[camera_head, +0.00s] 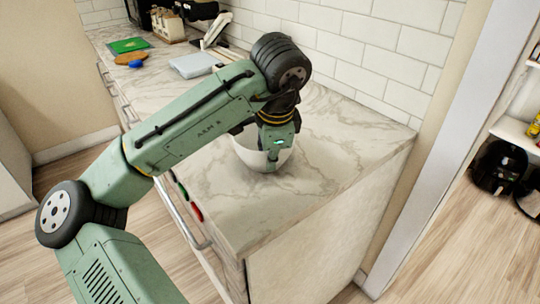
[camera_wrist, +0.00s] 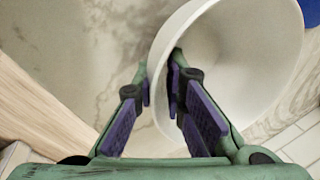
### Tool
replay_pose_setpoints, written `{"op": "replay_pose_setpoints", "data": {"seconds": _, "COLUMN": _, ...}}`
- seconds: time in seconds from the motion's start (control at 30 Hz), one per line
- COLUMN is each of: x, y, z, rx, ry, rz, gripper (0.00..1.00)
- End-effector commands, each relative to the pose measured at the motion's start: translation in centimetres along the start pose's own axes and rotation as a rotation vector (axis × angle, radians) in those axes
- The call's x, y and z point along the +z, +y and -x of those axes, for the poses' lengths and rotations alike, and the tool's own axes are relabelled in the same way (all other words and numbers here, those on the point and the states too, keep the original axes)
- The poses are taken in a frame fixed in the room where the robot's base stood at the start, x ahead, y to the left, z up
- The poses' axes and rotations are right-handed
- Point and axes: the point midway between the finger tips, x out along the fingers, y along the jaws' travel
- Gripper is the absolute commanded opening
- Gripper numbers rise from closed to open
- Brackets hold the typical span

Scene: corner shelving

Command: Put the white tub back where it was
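The white tub (camera_head: 243,153) stands upright on the marble counter (camera_head: 330,150), near its front edge, partly hidden behind my gripper. My gripper (camera_head: 272,158) points down at the tub from above. In the wrist view, my gripper (camera_wrist: 160,85) has its fingers astride the wall of the tub (camera_wrist: 235,70). One finger is outside the wall and the other is inside the bowl. A gap shows between the fingertips, with the rim passing through it. The part of the tub that shows inside is empty.
Far along the counter lie a light flat box (camera_head: 195,65), a green board (camera_head: 128,45), a brown item (camera_head: 130,58) and a small blue item (camera_head: 136,64). A tiled wall (camera_head: 380,60) bounds the back. The counter right of the tub is clear.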

Motion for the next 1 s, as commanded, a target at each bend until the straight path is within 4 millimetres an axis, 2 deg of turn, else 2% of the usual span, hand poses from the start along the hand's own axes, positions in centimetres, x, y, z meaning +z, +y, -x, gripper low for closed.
{"op": "replay_pose_setpoints", "data": {"seconds": 0.17, "x": 0.0, "y": 0.0, "z": 0.0, "rx": 0.000, "ry": 0.000, "rz": 0.000, "gripper": 0.25}}
{"op": "replay_pose_setpoints", "data": {"seconds": 0.43, "x": 0.0, "y": 0.0, "z": 0.1, "rx": 0.000, "ry": 0.000, "rz": 0.001, "gripper": 0.25}}
{"op": "replay_pose_setpoints", "data": {"seconds": 0.57, "x": 0.0, "y": -0.2, "z": 0.8, "rx": -0.002, "ry": 0.000, "rz": 0.001, "gripper": 0.25}}
{"op": "replay_pose_setpoints", "data": {"seconds": 0.67, "x": 0.0, "y": -0.2, "z": 2.2, "rx": -0.003, "ry": -0.001, "rz": -0.001, "gripper": 0.25}}
{"op": "replay_pose_setpoints", "data": {"seconds": 1.0, "x": 0.1, "y": -0.2, "z": 9.5, "rx": -0.004, "ry": -0.003, "rz": 0.001, "gripper": 0.25}}
